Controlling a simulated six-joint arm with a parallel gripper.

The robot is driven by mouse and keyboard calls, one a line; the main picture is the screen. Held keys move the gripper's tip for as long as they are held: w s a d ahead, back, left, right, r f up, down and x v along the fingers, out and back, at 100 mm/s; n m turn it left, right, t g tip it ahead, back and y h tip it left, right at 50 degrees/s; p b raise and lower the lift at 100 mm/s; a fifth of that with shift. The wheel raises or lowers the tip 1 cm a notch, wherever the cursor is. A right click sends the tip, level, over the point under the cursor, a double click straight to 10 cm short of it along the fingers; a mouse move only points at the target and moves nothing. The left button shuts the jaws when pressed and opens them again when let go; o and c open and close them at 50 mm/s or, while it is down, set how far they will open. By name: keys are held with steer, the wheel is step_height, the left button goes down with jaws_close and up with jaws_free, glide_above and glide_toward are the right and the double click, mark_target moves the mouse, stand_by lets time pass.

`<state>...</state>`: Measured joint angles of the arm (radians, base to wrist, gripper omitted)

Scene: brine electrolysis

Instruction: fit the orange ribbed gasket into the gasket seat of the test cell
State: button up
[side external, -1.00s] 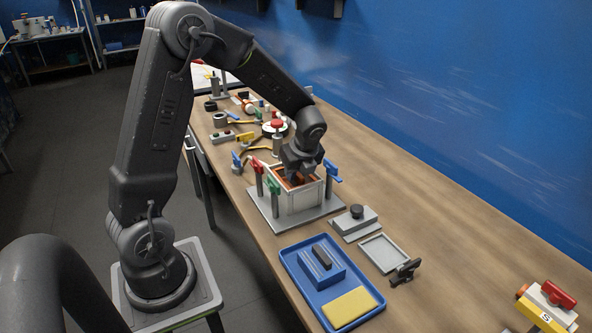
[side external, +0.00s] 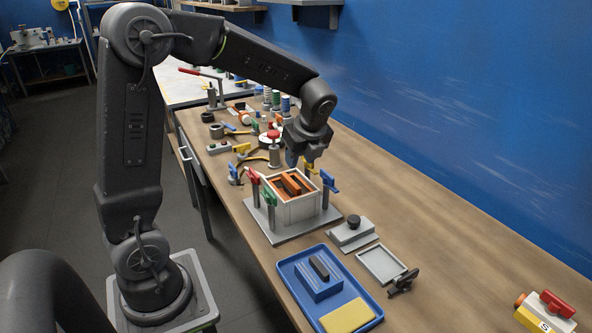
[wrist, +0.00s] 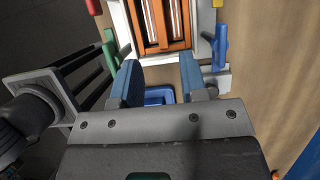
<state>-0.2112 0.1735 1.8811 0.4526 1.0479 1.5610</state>
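The test cell (side external: 298,213) is a pale open-topped box on a grey base plate, with red, green and blue clamps around it. An orange ribbed piece, the gasket (side external: 291,184), lies in its top opening. It also shows in the wrist view (wrist: 158,46), inside the pale frame of the cell. My gripper (side external: 305,166) is above and behind the cell, apart from the gasket. In the wrist view its two blue fingers (wrist: 158,80) are spread with nothing between them. I cannot tell whether the gasket is fully down in its seat.
A blue tray (side external: 371,293) with a blue block and a yellow pad stands in front of the cell. A grey block with a black knob (side external: 352,232) and a shallow grey tray (side external: 381,265) lie to the right. Valves and fittings crowd behind.

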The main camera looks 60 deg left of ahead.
steer(key=s+d+r+n+t+h, duration=0.2)
steer(key=s+d+r+n, duration=0.1)
steer(key=s+d+n, duration=0.4)
steer(key=s+d+r+n+t+h, duration=0.2)
steer(key=s+d+r+n+t, duration=0.1)
steer(key=s+d+n, duration=0.5)
steer(key=s+n, duration=0.1)
steer(key=n, duration=0.2)
steer(key=shift+s+r+t+h, duration=0.15)
steer(key=shift+s+t+h, duration=0.15)
steer(key=shift+s, duration=0.05)
